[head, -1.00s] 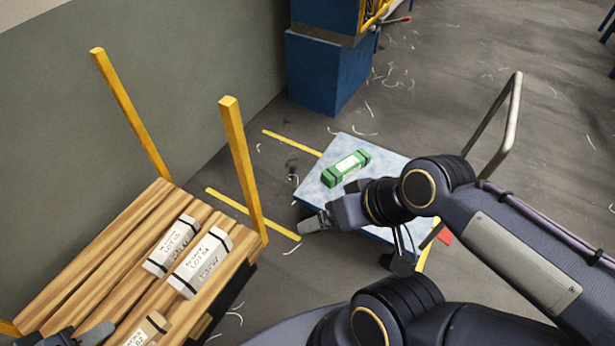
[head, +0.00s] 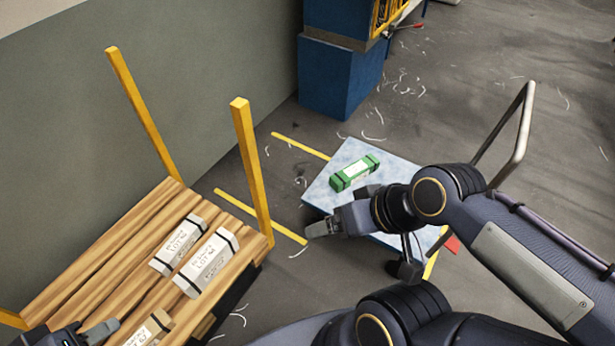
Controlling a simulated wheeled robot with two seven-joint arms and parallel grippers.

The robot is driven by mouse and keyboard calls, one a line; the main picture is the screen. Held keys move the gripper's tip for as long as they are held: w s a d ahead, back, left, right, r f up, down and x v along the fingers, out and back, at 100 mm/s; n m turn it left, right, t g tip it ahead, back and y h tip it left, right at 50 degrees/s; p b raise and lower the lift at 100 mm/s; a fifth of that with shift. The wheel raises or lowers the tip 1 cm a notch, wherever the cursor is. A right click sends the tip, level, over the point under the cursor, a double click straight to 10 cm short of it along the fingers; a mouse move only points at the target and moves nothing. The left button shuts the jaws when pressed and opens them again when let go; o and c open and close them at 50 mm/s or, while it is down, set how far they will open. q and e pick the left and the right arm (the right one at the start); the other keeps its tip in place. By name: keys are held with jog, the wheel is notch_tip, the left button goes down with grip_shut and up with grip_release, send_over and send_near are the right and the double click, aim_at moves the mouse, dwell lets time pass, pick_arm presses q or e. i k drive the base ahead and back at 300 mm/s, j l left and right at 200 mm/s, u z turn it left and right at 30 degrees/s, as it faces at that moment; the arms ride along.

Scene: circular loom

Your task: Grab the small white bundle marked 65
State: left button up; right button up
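Two white bundles with black end bands lie side by side on a slatted wooden deck at lower left. The smaller white bundle (head: 178,245) is the left, farther one. The larger white bundle (head: 207,264) lies right beside it. Both have handwritten labels whose numbers I cannot read surely. My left gripper (head: 98,333) is at the bottom left edge, partly cut off, left of a tan bundle and nearer than the white ones. One grey finger shows clearly; its opening cannot be judged. My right gripper (head: 322,229) hangs by the blue-white platform, its fingers seen edge-on, apart from any bundle.
Yellow posts (head: 252,170) rise at the deck's corners. A green bundle (head: 354,173) lies on the blue-white platform (head: 335,160). A blue cabinet (head: 340,75) stands behind.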

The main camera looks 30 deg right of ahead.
aim_at(164, 263)
jog(key=u, duration=0.7)
jog(key=i+u, duration=0.25)
jog(key=u, duration=0.2)
jog(key=i+u, duration=0.3)
jog(key=u, duration=0.15)
